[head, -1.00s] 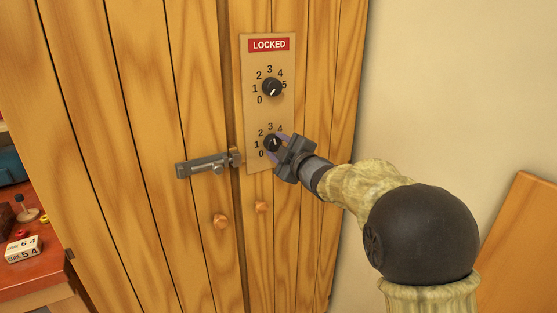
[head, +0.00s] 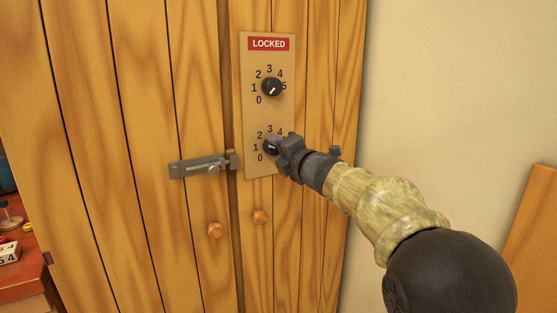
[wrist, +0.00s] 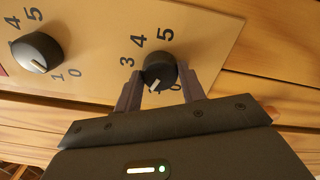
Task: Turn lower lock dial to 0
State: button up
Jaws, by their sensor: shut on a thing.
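The lower lock dial (head: 270,147) is a black round knob with a white pointer mark, on a tan plate (head: 248,65) with printed numbers around it. My gripper (head: 276,145) is shut on this dial. In the wrist view the lower dial (wrist: 160,68) sits between the two fingers of my gripper (wrist: 160,86). In the head view its mark points left, roughly toward 1; the exact reading is hard to tell. My gripper hides the numbers on its right side. The upper dial (head: 271,87) points to the lower left, around 0 and 1.
A red LOCKED sign (head: 269,43) tops the plate on a wooden cabinet. A red table (head: 22,275) stands at left; a plain wall is at right.

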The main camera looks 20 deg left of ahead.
jog(key=n+b, duration=0.1)
jog(key=n, duration=0.1)
jog(key=n+b, duration=0.1)
jog(key=n, duration=0.1)
jog(key=n+b, duration=0.2)
jog(key=shift+f, duration=0.25)
jog(key=n+b, duration=0.2)
jog(key=n, duration=0.2)
jog(key=shift+r+n+b, duration=0.1)
jog(key=shift+n+b, duration=0.65)
jog(key=shift+n, duration=0.85)
jog(key=o, duration=1)
jog(key=shift+r, duration=0.1)
jog(key=b+v, duration=0.2)
jog(key=v, duration=1.5)
jog(key=shift+s+d, duration=0.1)
jog(key=shift+s, duration=0.1)
